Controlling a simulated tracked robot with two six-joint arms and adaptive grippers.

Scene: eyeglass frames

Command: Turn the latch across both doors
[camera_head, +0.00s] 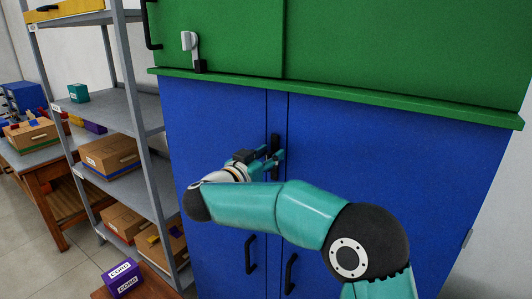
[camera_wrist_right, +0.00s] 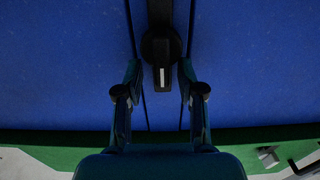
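The dark latch (camera_head: 275,142) sits near the top of the blue cabinet's two doors, at the seam between the left door (camera_head: 212,190) and the right door (camera_head: 390,170). It looks upright, along the seam. In the right wrist view the latch (camera_wrist_right: 162,62) has a round black hub and a short handle with a pale stripe. My right gripper (camera_head: 266,159) is at the latch. In the wrist view its fingers (camera_wrist_right: 160,78) are open, one on each side of the handle, with gaps showing. The gripper partly hides the latch in the head view. My left gripper is not in view.
Black door handles (camera_head: 250,254) are lower on the blue doors. A green cabinet (camera_head: 400,50) above has a projecting ledge and a grey latch (camera_head: 190,45). A metal shelf (camera_head: 120,105) with boxes stands left. A purple box (camera_head: 123,279) is at lower left.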

